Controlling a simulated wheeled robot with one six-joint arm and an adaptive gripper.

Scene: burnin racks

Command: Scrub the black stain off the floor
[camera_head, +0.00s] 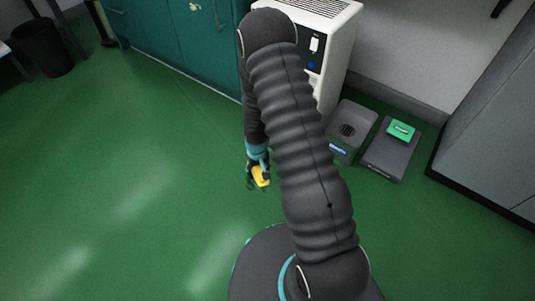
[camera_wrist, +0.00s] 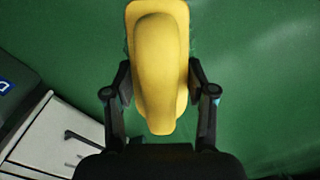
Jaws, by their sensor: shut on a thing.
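My gripper (camera_head: 259,178) is shut on a yellow handled tool (camera_head: 262,176), which looks like a scrubbing brush. In the wrist view the yellow tool (camera_wrist: 158,60) fills the space between the two black fingers of my gripper (camera_wrist: 160,88), with its long side pointing away from the wrist. The tool is over the green floor (camera_head: 130,190); I cannot tell whether it touches it. No black stain is visible in either view; my arm hides part of the floor.
A white machine (camera_head: 330,50) and teal cabinets (camera_head: 180,40) are behind. A black bin (camera_head: 42,47) is far left. The left floor is clear.

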